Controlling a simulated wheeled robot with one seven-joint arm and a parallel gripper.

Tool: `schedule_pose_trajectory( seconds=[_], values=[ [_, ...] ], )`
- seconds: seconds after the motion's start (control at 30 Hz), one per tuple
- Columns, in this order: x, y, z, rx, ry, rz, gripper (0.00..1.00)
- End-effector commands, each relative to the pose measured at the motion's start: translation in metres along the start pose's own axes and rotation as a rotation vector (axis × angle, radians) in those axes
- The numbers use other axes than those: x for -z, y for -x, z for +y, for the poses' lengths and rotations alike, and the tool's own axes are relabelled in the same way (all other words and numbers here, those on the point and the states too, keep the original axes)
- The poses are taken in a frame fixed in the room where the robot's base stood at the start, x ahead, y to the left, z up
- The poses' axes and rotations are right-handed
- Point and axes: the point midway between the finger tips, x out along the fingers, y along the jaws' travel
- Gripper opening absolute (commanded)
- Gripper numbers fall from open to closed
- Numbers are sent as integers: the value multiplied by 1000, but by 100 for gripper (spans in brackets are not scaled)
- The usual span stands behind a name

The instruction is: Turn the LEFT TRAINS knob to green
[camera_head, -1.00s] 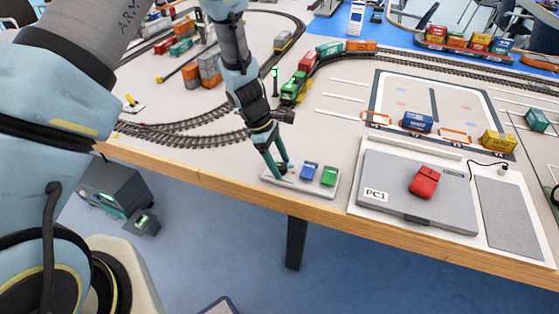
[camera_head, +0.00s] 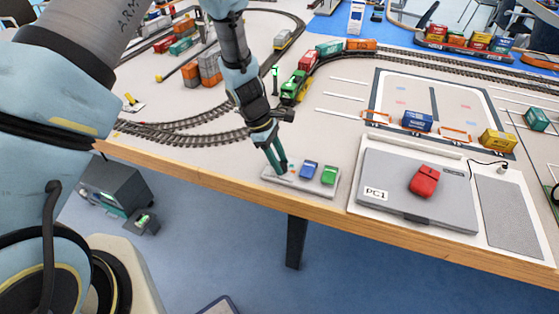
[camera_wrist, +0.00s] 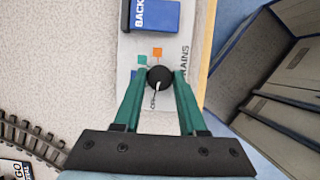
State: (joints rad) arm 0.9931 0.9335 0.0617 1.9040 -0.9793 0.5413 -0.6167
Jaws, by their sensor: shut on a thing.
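A round black knob (camera_wrist: 160,77) sits on a pale control panel (camera_wrist: 127,75) in the wrist view. A pale line runs from its middle toward the picture's bottom. Just above it are a green square (camera_wrist: 142,59) and an orange square (camera_wrist: 158,52). Lettering beside it ends in "RAINS"; the rest is hidden by a finger. My gripper (camera_wrist: 160,76) is shut on the knob, one green finger on each side. In the head view my gripper (camera_head: 281,173) reaches down to the left end of the panel (camera_head: 291,184), hiding the knob.
A grey PC1 box (camera_head: 415,190) with a red piece lies to the right. The table's wooden edge (camera_head: 230,195) runs close in front. Tracks lie behind.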

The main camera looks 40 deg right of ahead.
Motion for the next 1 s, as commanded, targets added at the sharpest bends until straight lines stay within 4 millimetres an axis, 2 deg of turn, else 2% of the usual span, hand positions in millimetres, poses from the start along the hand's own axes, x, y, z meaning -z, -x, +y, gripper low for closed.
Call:
schedule_pose_trajectory(
  seconds=[0.37, 1.0],
  values=[
    [0, 0, 1, 37, -91, 1, 0],
    [0, -1, 4, 215, -524, 1, 0]
  ],
)
